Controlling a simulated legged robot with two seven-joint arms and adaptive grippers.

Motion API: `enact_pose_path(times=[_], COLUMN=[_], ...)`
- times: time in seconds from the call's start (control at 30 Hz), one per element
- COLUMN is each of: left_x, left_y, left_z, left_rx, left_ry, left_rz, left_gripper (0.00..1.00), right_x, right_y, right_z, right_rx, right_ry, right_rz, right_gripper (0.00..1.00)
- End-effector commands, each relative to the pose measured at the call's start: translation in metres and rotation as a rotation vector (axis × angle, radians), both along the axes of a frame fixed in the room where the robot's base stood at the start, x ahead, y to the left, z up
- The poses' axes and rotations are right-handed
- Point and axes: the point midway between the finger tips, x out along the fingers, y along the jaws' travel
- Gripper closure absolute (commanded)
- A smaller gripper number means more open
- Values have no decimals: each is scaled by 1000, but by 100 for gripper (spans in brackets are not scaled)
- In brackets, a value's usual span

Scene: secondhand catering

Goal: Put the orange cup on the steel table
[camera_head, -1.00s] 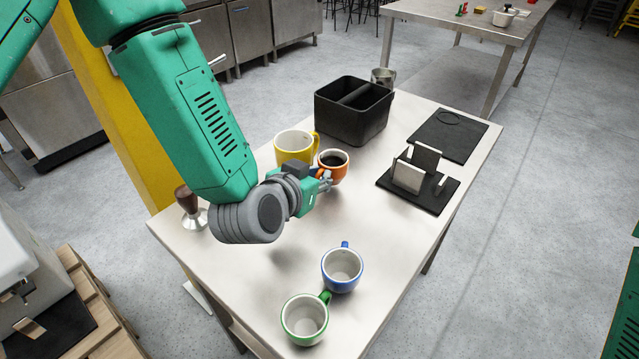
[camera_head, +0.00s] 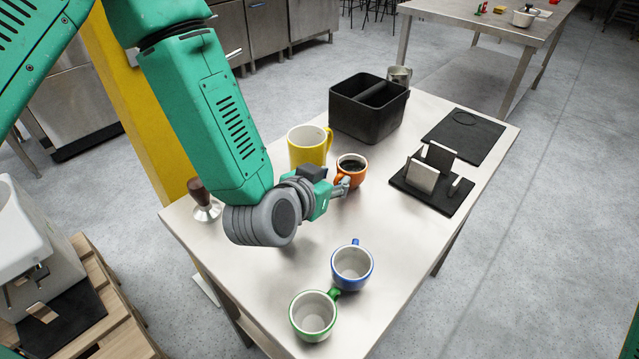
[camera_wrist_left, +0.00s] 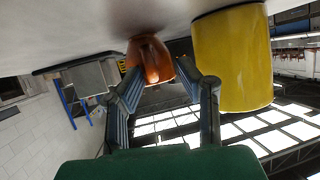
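The orange cup (camera_head: 351,171), with dark liquid inside, stands upright on the near steel table (camera_head: 400,230), just right of the yellow cup (camera_head: 308,147). My left gripper (camera_head: 344,186) is low over the table at the near side of the orange cup. In the left wrist view, which looks upside down, the orange cup (camera_wrist_left: 149,60) is between and beyond the spread fingertips (camera_wrist_left: 160,78). The fingers are open; whether a tip touches the cup is unclear. The yellow cup (camera_wrist_left: 232,58) is close beside the right-hand finger. My right gripper is out of view.
A blue cup (camera_head: 352,264) and a green cup (camera_head: 313,315) stand nearer. A tamper (camera_head: 203,203) is at left, a black bin (camera_head: 368,108) behind, and a black holder (camera_head: 432,185) at right. Another steel table (camera_head: 480,14) stands at the back. The near table's centre is clear.

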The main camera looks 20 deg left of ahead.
Motion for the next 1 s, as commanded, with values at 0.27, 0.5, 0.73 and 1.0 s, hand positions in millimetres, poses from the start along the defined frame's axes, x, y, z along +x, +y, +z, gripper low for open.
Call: enact_pose_path(times=[0.27,0.5,0.73,1.0], left_x=[-52,-85,-97,-103], left_y=[10,17,19,20], left_z=[24,44,48,48], left_rx=[3,3,3,0], left_ry=[4,5,5,1], left_rz=[-3,0,-1,0], left_gripper=[69,69,69,69], right_x=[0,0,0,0], right_y=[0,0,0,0], right_z=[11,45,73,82], right_rx=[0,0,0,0], right_ry=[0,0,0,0], right_rz=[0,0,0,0], right_gripper=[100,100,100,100])
